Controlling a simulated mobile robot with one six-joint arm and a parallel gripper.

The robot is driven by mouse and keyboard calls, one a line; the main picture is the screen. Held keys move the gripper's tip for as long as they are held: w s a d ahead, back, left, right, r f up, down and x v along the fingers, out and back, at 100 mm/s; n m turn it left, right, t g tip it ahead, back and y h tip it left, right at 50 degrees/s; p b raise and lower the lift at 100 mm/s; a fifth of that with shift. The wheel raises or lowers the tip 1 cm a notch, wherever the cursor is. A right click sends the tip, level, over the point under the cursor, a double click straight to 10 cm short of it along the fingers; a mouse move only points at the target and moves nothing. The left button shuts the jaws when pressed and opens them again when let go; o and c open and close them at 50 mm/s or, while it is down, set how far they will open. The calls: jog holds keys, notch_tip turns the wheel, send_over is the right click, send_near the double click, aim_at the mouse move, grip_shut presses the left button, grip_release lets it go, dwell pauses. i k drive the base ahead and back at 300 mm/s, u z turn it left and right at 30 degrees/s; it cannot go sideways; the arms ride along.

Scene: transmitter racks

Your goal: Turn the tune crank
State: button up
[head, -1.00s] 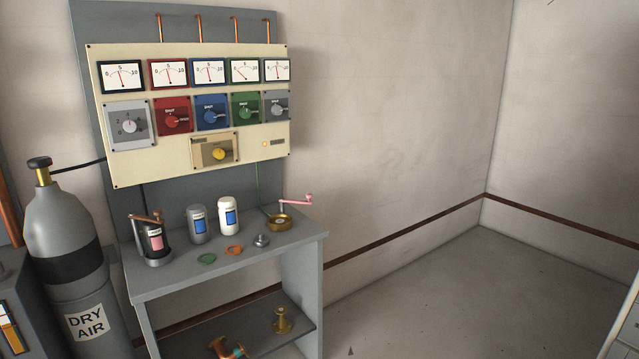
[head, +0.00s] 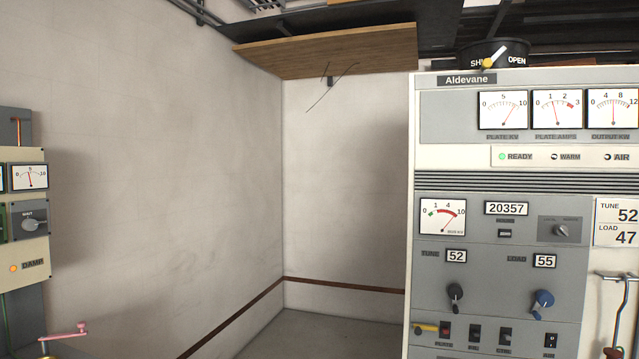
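The tune crank (head: 455,297) is a dark knob with a crank handle, low on the left of the grey Aldevane transmitter cabinet (head: 480,180). The TUNE counter (head: 456,256) above it reads 52. To its right is a blue load crank (head: 543,300), under a LOAD counter (head: 545,261) that reads 55. A white card (head: 618,222) at the right edge reads TUNE 52, LOAD 47. My gripper is not in view.
Several switches (head: 474,333) and a yellow-handled lever (head: 425,329) sit just below the cranks. A wooden shelf (head: 335,50) hangs high in the corner. A gauge panel (head: 25,220) and a pink-handled crank (head: 68,331) are at the left edge. Floor shows between them.

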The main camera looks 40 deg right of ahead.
aim_at(455, 293)
jog(key=u, duration=0.45)
jog(key=k, duration=0.2)
jog(key=z, duration=3.5)
jog(key=k, duration=0.2)
jog(key=z, duration=0.05)
